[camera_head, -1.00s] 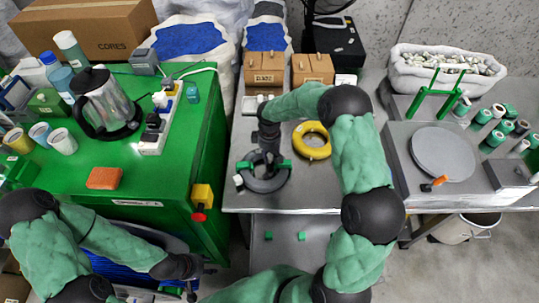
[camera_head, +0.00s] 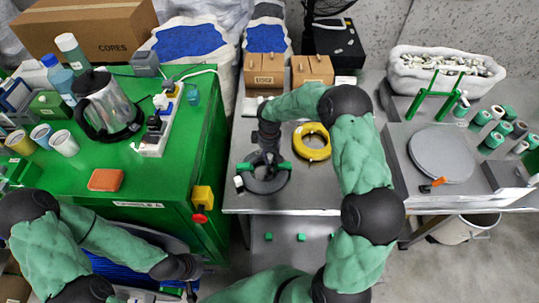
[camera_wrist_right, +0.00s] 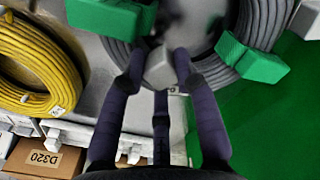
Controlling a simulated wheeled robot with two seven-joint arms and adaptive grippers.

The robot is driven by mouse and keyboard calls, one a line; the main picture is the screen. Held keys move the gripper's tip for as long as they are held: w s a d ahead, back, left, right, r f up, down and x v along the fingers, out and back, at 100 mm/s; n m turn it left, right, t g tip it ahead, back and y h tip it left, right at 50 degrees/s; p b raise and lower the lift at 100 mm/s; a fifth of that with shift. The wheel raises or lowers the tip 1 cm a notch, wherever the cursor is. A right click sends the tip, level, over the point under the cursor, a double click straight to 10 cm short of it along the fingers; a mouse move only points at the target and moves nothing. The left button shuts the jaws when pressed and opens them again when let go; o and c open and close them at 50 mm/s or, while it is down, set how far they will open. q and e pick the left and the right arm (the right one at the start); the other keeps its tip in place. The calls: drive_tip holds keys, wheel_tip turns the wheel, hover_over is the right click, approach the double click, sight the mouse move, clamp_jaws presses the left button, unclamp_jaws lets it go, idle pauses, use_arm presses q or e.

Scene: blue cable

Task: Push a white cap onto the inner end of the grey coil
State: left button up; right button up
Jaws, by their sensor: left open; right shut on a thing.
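The grey coil (camera_head: 262,187) lies on the grey table with green clips (camera_head: 243,167) around it. It also shows at the top of the right wrist view (camera_wrist_right: 112,58). My right gripper (camera_head: 269,163) points down over the middle of the coil. In the right wrist view its fingers are shut on a small whitish cap (camera_wrist_right: 160,68), close to the coil's inner side. The coil's inner end is dark and blurred there, so contact with the cap is unclear. Another white cap (camera_head: 238,182) shows at the coil's left outer edge. My left gripper (camera_head: 190,284) is open, low at the left.
A yellow coil (camera_head: 312,142) lies right of the grey coil. A green bench (camera_head: 150,178) with a jug and power strip is at left. A grey round plate (camera_head: 441,154) is at right. The table front is clear.

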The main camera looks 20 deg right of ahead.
drive_tip(key=shift+f, duration=0.5)
idle(1.0)
drive_tip(key=shift+r, duration=0.15)
idle(0.5)
drive_tip(key=shift+r, duration=0.35)
drive_tip(key=shift+r, duration=0.1)
drive_tip(key=shift+f, duration=0.55)
idle(2.8)
drive_tip(key=shift+s+f, duration=0.15)
drive_tip(key=shift+f, duration=0.15)
idle(1.2)
drive_tip(key=o, duration=0.4)
drive_tip(key=shift+o, duration=0.2)
